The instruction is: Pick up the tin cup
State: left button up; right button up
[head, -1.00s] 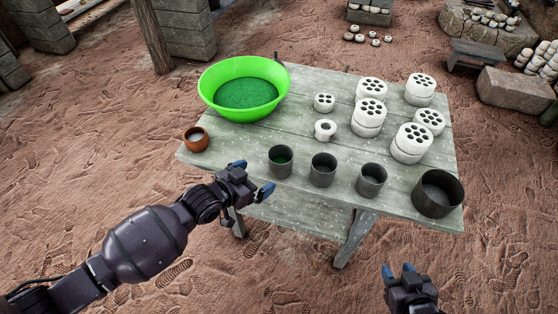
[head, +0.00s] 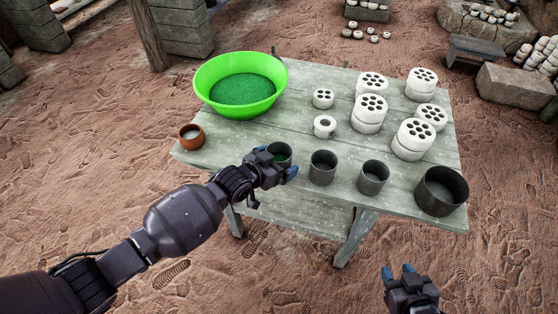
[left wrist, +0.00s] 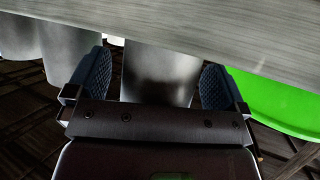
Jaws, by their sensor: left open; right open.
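A dark grey metal cup (head: 281,151) with green inside stands upright at the table's front edge, the leftmost of three similar cups. My left gripper (head: 275,162) is open at this cup and hides its lower front in the head view. In the left wrist view, the cup (left wrist: 160,72) shows between the two spread blue fingers (left wrist: 155,85), with a gap seen on each side. The two other cups (head: 323,168) (head: 373,178) stand to its right. My right gripper (head: 397,271) is open and empty, in front of and below the table edge.
The pots and cups stand fairly close along the front edge.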

pick_arm(q)
jog(key=shift+r, duration=0.1)
jog(key=c, duration=1.1)
